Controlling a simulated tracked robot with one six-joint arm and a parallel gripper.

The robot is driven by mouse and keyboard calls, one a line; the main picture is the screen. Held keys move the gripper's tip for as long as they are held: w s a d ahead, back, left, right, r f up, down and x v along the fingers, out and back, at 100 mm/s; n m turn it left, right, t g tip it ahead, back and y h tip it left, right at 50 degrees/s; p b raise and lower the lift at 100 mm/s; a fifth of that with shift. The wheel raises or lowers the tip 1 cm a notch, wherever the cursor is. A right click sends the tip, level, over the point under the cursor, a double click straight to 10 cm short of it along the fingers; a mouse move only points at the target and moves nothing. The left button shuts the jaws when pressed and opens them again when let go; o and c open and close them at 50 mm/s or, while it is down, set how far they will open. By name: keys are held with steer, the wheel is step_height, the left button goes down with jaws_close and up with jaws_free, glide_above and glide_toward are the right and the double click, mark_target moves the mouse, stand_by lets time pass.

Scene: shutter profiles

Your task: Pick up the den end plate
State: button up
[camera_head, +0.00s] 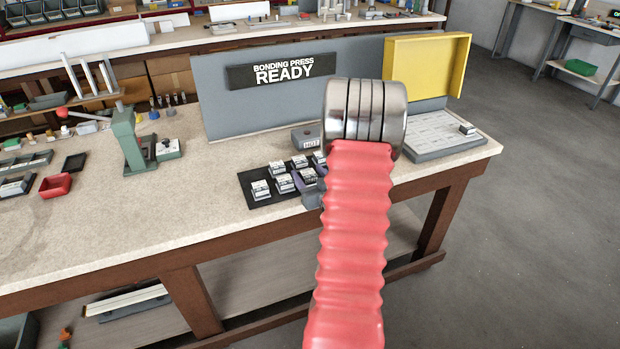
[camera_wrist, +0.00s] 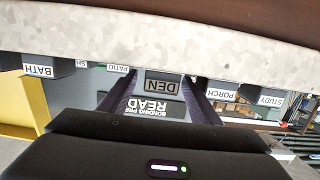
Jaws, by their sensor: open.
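The den end plate, a small block with a grey label reading DEN, shows upside down in the wrist view (camera_wrist: 162,87). It sits between the two dark purple fingers of my gripper (camera_wrist: 160,78), which are apart on either side of it. I cannot tell whether they touch it. In the head view my gripper (camera_head: 314,190) is mostly hidden behind my red arm, at the front right of the black mat (camera_head: 262,198). A block beside it (camera_head: 308,175) appears to be the den end plate; its label is too small to read there.
Other labelled end plates stand close by: BATH (camera_wrist: 40,71), PATIO (camera_wrist: 117,69), PORCH (camera_wrist: 221,93) and STUDY (camera_wrist: 271,100). Behind the mat are a grey block (camera_head: 306,137) and the bonding press panel (camera_head: 225,105). A green press (camera_head: 128,140) stands left.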

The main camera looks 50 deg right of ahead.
steer(key=shift+c, duration=0.4)
steer(key=c, duration=1)
